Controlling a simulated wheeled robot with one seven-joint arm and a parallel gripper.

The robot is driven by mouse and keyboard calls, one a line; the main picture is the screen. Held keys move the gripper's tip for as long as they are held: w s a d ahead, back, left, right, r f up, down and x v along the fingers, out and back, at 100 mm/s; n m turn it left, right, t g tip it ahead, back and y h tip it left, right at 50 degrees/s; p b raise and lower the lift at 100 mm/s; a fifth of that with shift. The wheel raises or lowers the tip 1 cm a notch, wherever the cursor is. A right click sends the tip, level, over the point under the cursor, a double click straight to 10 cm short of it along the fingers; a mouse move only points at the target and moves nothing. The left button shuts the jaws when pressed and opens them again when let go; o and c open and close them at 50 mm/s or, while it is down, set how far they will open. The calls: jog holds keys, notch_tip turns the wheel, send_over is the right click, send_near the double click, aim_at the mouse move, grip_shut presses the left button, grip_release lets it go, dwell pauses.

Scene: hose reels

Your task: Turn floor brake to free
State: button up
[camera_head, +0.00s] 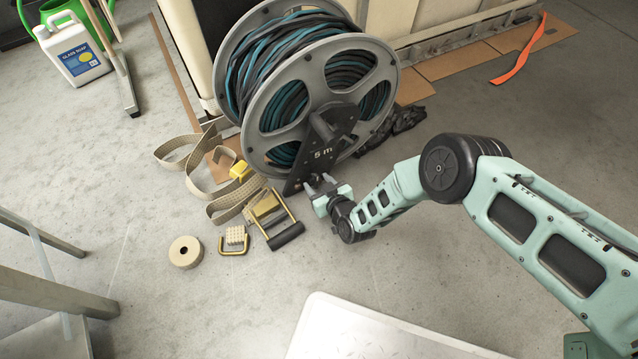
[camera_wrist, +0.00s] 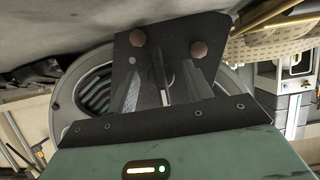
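The floor hose reel (camera_head: 322,128), grey with dark and teal hose, stands upright in the head view. Its dark bracket, marked "5 m" (camera_head: 323,154), faces my arm. In the wrist view this dark plate (camera_wrist: 178,50) shows two brown bolt heads. A narrow dark lever-like piece (camera_wrist: 157,68), perhaps the brake, stands out near the plate's middle. My gripper (camera_head: 320,186) is at the bracket's lower end. In the wrist view my gripper's fingers (camera_wrist: 164,88) are apart, with the narrow piece seen between them. I cannot tell whether they touch it. The brake's setting is not readable.
A tan strap (camera_head: 235,203) and a yellow ratchet with a black handle (camera_head: 272,215) lie left of my gripper. A tape roll (camera_head: 186,252) lies farther left. A white panel (camera_head: 375,335) is at the bottom. Grey table legs (camera_head: 50,290) stand at left.

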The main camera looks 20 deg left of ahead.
jog(key=p+v, duration=0.9)
jog(key=v, duration=0.8)
jog(key=shift+d, duration=0.15)
jog(key=shift+s+r, duration=0.1)
